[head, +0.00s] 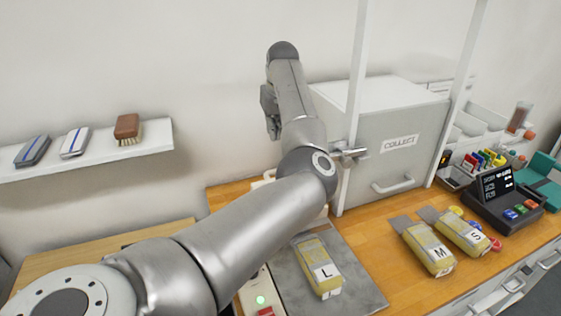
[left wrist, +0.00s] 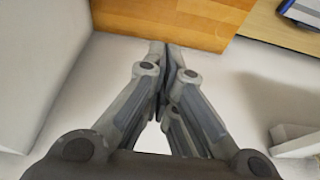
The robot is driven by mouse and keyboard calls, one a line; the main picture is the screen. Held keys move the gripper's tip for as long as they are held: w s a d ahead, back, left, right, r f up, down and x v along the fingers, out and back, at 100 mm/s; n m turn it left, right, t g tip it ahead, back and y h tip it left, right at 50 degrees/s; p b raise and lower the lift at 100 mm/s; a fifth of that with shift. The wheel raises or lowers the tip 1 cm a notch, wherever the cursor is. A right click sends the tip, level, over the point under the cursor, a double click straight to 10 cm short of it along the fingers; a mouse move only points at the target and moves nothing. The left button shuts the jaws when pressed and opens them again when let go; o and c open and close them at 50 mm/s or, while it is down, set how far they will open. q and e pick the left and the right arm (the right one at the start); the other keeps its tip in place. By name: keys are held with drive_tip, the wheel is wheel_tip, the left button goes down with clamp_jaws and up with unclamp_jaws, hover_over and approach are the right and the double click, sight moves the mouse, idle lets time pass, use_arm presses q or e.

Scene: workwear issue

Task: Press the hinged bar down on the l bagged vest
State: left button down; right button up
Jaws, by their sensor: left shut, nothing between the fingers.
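The l bagged vest (head: 321,272), a yellow pack with a white L label, lies on a dark grey plate (head: 357,262). To its left is a pale device (head: 247,293) with a lit green light and a red part. My left arm crosses over this device, so most of it is hidden. I cannot clearly make out the hinged bar or its angle. My left gripper (head: 273,136) hangs fingers down near the back wall, well above the table and apart from the vest. In the left wrist view its fingers (left wrist: 163,50) are together and empty. My right gripper is out of view.
A grey COLLECT box (head: 385,150) and white posts stand right of my left arm. Bagged vests M (head: 430,250) and S (head: 463,232) lie right of the plate. A dark keypad unit (head: 505,203) stands at right.

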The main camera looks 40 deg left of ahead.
use_arm(q)
wheel_tip(320, 180, down, 9)
drive_tip(key=p, duration=0.6)
drive_tip(key=shift+s+d+f, duration=0.15)
drive_tip(key=shift+s+d, duration=0.2)
drive_tip(key=shift+d, duration=0.05)
